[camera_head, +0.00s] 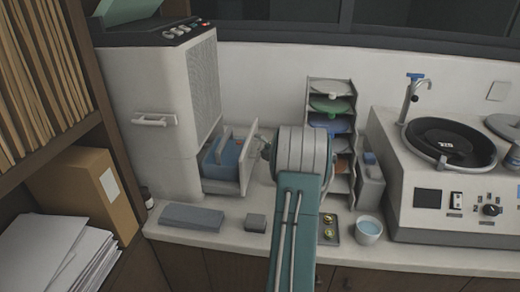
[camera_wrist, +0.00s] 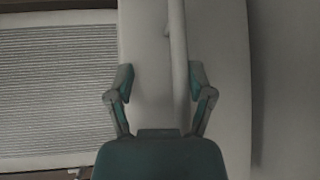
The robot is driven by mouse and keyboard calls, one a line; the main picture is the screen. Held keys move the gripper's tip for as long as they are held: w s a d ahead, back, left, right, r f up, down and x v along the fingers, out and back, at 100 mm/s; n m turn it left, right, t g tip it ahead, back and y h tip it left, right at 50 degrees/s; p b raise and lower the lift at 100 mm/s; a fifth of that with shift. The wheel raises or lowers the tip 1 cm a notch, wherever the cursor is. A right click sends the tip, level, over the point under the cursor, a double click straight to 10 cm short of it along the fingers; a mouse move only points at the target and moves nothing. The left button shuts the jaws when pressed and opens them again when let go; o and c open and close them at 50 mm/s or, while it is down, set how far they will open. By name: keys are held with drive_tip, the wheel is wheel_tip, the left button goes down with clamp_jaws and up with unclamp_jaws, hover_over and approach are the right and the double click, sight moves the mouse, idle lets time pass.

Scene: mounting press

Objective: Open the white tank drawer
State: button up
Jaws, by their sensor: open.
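The white tank drawer (camera_head: 247,165) stands pulled out from the right side of the tall white machine (camera_head: 165,100), with a blue tank (camera_head: 218,158) inside it. My arm hides part of the area just right of the drawer front. My gripper (camera_head: 261,141) is partly hidden at that front. In the wrist view my gripper (camera_wrist: 162,90) is open, its two fingers apart before a white panel. A pale upright bar (camera_wrist: 179,50), which looks like the drawer handle, runs between the fingers, closer to the right one. I cannot tell whether they touch.
A tiered rack (camera_head: 316,92), a bowl (camera_head: 368,230) and a polishing machine (camera_head: 450,215) stand to the right. A shelf (camera_head: 85,130) with folders borders the left.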

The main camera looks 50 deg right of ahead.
sight(252, 136)
drive_tip(key=shift+o, duration=0.5)
drive_tip(key=r, duration=0.4)
drive_tip(key=d+r, duration=0.1)
drive_tip(key=r, duration=0.2)
drive_tip(key=shift+w+d+r, duration=0.1)
drive_tip(key=shift+w, duration=0.15)
drive_tip(key=shift+a+r, duration=0.4)
drive_tip(key=shift+r, duration=0.1)
drive_tip(key=shift+g, duration=0.3)
drive_tip(key=f, duration=0.1)
drive_tip(key=a+f, duration=0.1)
drive_tip(key=f, duration=0.1)
drive_tip(key=s+f, duration=0.1)
drive_tip(key=f, duration=0.1)
drive_tip(key=shift+a+f, duration=0.15)
drive_tip(key=shift+a, duration=0.2)
drive_tip(key=shift+c, duration=0.5)
drive_tip(key=shift+s+a+r, duration=0.3)
drive_tip(key=shift+s, duration=0.05)
drive_tip(key=shift+s+a+r, duration=0.25)
drive_tip(key=shift+s+a, duration=0.25)
drive_tip(key=shift+s, duration=0.2)
drive_tip(key=f+v, duration=0.2)
drive_tip(key=v, duration=0.8)
drive_tip(key=shift+s+d, duration=0.3)
drive_tip(key=shift+d, duration=0.05)
